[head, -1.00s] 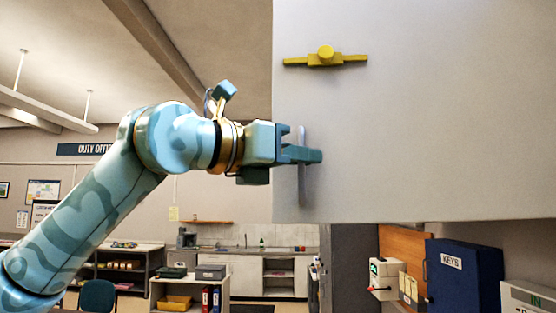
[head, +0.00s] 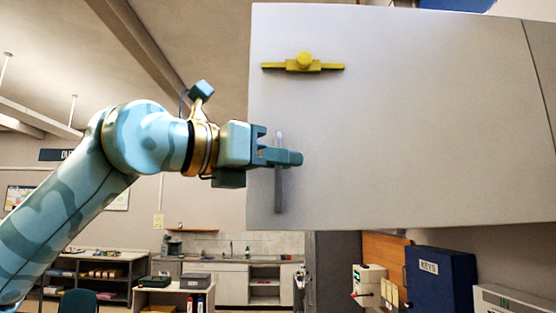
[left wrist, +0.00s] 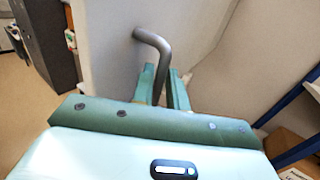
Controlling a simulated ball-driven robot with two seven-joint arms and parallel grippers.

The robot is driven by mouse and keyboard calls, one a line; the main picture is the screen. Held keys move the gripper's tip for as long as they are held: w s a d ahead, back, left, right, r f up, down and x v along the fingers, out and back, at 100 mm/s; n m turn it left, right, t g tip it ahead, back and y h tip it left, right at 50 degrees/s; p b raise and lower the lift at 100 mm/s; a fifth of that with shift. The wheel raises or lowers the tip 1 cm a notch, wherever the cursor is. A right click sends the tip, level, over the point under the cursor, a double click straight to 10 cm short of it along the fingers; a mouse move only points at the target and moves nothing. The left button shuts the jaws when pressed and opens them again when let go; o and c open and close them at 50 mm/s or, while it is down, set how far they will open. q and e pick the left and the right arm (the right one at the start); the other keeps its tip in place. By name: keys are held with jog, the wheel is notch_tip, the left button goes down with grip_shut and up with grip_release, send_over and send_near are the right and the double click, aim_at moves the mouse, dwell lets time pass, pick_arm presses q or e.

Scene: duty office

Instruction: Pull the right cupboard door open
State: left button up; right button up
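The pale grey cupboard door (head: 400,120) fills the right of the head view, and its face also shows in the left wrist view (left wrist: 105,35). A grey upright bar handle (head: 278,190) is near its left edge. A yellow latch with a round knob (head: 303,63) is above the handle. My left gripper (head: 285,157) is at the handle. In the left wrist view its two fingers (left wrist: 163,90) are on either side of the bent handle bar (left wrist: 152,42) and look closed on it. The bar's lower part is hidden between them. My right gripper is not in view.
Below the door are a blue KEYS box (head: 440,280), a white wall device (head: 369,284) and a brown board (head: 385,248). A counter with a sink (head: 225,262) and low shelves (head: 95,272) stand far back. The space left of the door is open around my arm.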

pick_arm(q)
jog(key=shift+a+f, duration=0.1)
jog(key=shift+a, duration=0.15)
jog(key=b+v, duration=0.4)
jog(key=v, duration=1.2)
